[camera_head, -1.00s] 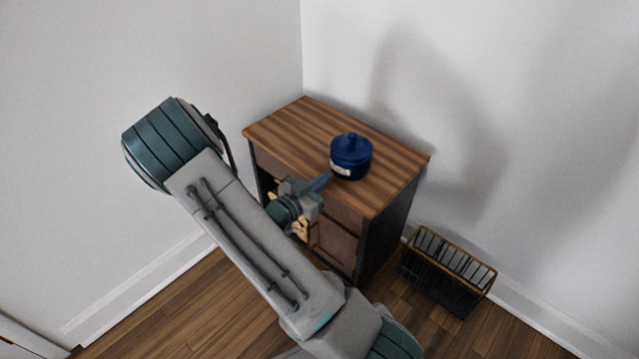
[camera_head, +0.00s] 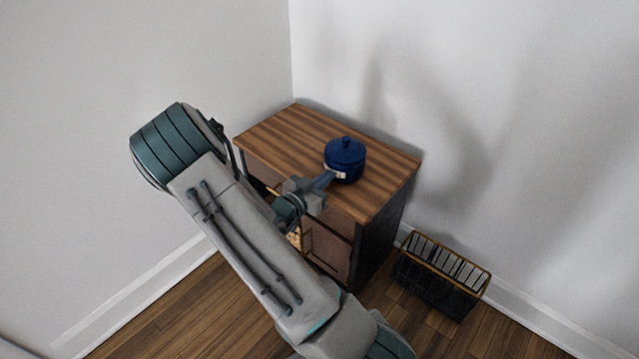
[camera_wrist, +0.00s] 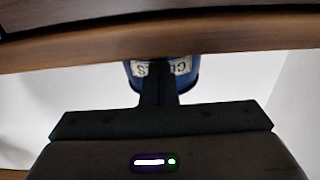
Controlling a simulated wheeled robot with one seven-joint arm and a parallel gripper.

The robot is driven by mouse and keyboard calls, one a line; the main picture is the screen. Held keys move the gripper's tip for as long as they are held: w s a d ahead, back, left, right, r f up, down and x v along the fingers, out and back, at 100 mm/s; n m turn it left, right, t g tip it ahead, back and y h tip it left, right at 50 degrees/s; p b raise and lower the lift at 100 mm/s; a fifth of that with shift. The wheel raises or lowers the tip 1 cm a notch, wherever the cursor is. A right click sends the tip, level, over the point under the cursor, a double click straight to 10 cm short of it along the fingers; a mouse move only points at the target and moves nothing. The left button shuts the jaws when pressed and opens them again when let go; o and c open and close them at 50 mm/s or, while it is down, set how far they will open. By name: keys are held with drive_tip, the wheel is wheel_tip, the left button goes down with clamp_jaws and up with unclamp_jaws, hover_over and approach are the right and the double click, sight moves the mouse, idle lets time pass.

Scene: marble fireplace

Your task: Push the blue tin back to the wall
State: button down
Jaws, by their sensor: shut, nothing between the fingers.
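The blue tin (camera_head: 345,157) is round, with a knobbed lid and a pale label low on its front. It stands upright on the wooden top of the cabinet (camera_head: 283,137), with bare wood between it and the wall behind. My gripper (camera_head: 332,178) is shut and empty, its tip at the tin's front by the label. In the wrist view the closed fingers (camera_wrist: 158,80) cover the middle of the tin's label (camera_wrist: 181,67). I cannot tell for sure whether the tip touches the tin.
The wall (camera_head: 440,90) rises behind the cabinet, and another wall (camera_head: 200,60) meets it at the corner to the left. A black wire basket (camera_head: 440,275) stands on the floor right of the cabinet. The cabinet top left of the tin is clear.

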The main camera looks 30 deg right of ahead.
drive_tip(key=shift+b+x, duration=0.4)
drive_tip(key=shift+x, duration=2.9)
drive_tip(key=shift+d, duration=0.1)
drive_tip(key=shift+b+x, duration=0.3)
drive_tip(key=shift+x, duration=1.3)
drive_tip(key=shift+v, duration=1.75)
drive_tip(key=p+v, duration=0.2)
drive_tip(key=v, duration=1.2)
drive_tip(key=shift+p, duration=0.35)
